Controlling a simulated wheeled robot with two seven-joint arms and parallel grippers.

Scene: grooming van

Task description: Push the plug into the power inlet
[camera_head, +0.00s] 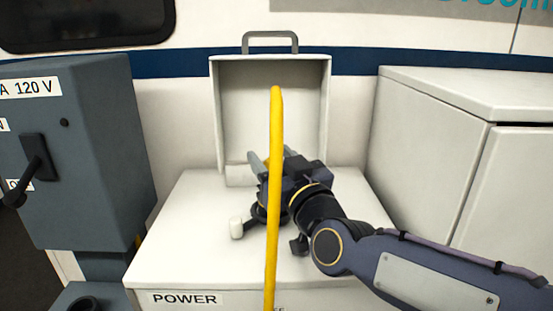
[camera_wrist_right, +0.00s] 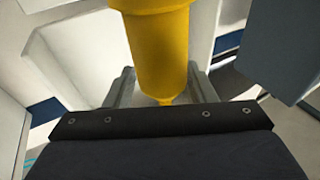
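My right gripper (camera_head: 262,163) reaches in from the right over the white cabinet top, in front of the upright box with the handle. In the right wrist view a yellow plug (camera_wrist_right: 158,45) lies between its grey fingers (camera_wrist_right: 162,88). The fingers look closed on the plug's narrower part. The yellow cable (camera_head: 273,210) rises from the bottom edge past the gripper to a bend above it. In the head view the cable and gripper hide the plug. I cannot make out the power inlet. My left gripper is out of view.
The white cabinet (camera_head: 170,255) bears a POWER label (camera_head: 184,299). An open-fronted white box (camera_head: 315,105) with a handle stands at its back. A grey switch box (camera_head: 95,190) with a lever is at left, a white cupboard (camera_head: 430,120) at right. Some cabinet top at front left is clear.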

